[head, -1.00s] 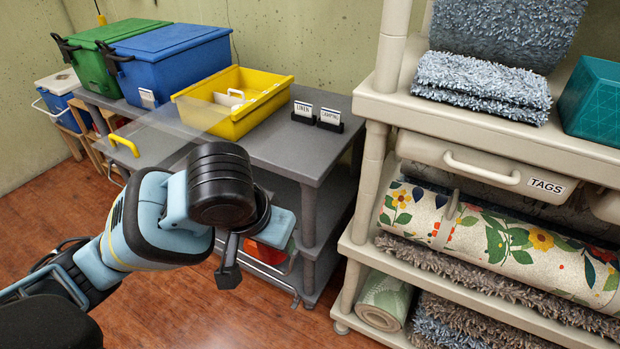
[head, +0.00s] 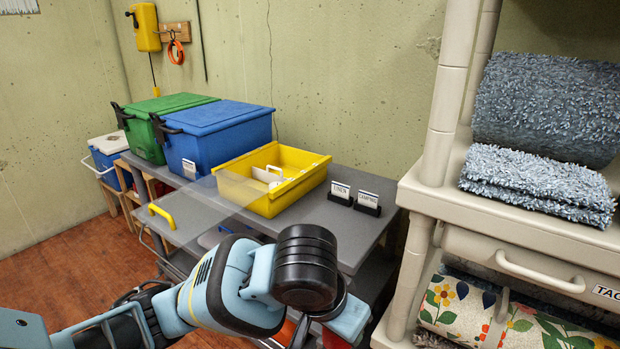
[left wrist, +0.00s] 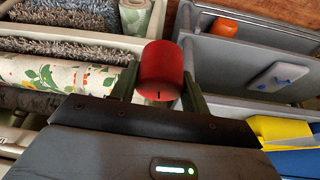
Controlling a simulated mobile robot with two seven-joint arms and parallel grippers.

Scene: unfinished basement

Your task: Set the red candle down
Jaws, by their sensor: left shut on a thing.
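The red candle (left wrist: 160,70) is a short, thick cylinder between the two fingers of my left gripper (left wrist: 160,82) in the left wrist view. The gripper is shut on it. In the head view my left arm reaches in from the bottom left, with its wrist in front of the grey cart (head: 345,238). The fingers there are mostly hidden or cut off by the bottom edge. A little red shows beneath the wrist, and I cannot tell whether it is the candle. My right gripper is in neither current view.
The cart top carries a yellow bin (head: 262,200), a blue bin (head: 218,142), a green bin (head: 142,138) and two small label stands (head: 340,193). Its front right top is bare. A beige shelf (head: 436,190) with rugs stands right. An orange object (left wrist: 224,27) sits on the cart's lower level.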

